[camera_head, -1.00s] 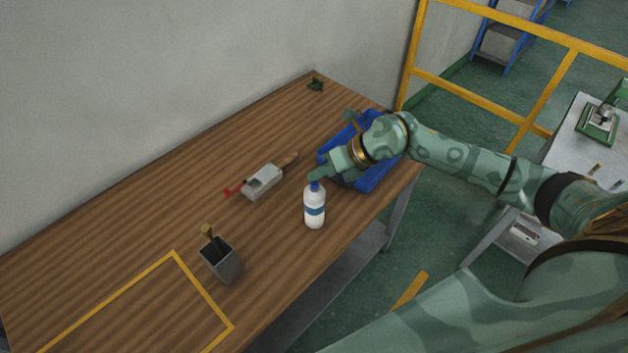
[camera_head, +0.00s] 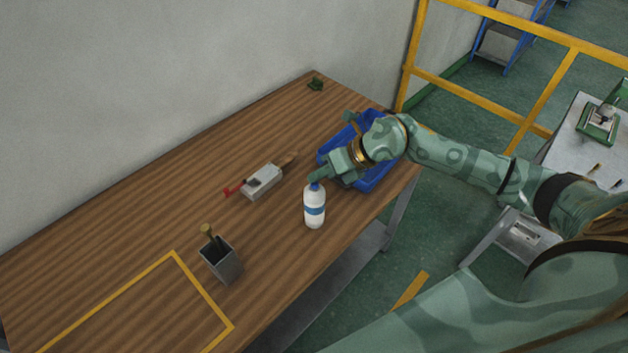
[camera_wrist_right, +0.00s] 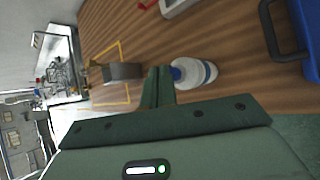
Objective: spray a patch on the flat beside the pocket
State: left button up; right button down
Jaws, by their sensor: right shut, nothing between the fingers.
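The white bottle (camera_head: 314,208) with a blue cap and blue band stands upright near the table's front edge. It also shows in the right wrist view (camera_wrist_right: 205,72). A pale grey block (camera_head: 263,183) with a dark recess in its top, a red part on its left and a wooden handle on its right lies behind the bottle. My right gripper (camera_head: 318,175) is shut and empty, its fingertips at the bottle's cap. In the right wrist view the closed fingers (camera_wrist_right: 160,84) are beside the cap; I cannot tell whether they touch it. My left gripper is not in view.
A blue bin (camera_head: 374,181) stands under my right forearm. A grey cup (camera_head: 225,266) with a brush-like tool stands front left, beside a yellow outline (camera_head: 204,291) on the wooden table (camera_head: 130,235). The table's left half is mostly clear.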

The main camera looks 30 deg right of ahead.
aim_at(320, 189)
jog(key=shift+f, duration=0.3)
jog(key=shift+r, duration=0.1)
dwell(0.3)
jog(key=shift+r+p, duration=0.5)
jog(key=shift+p, duration=0.05)
notch_tip(320, 189, up, 6)
jog(key=p, duration=0.5)
dwell(0.5)
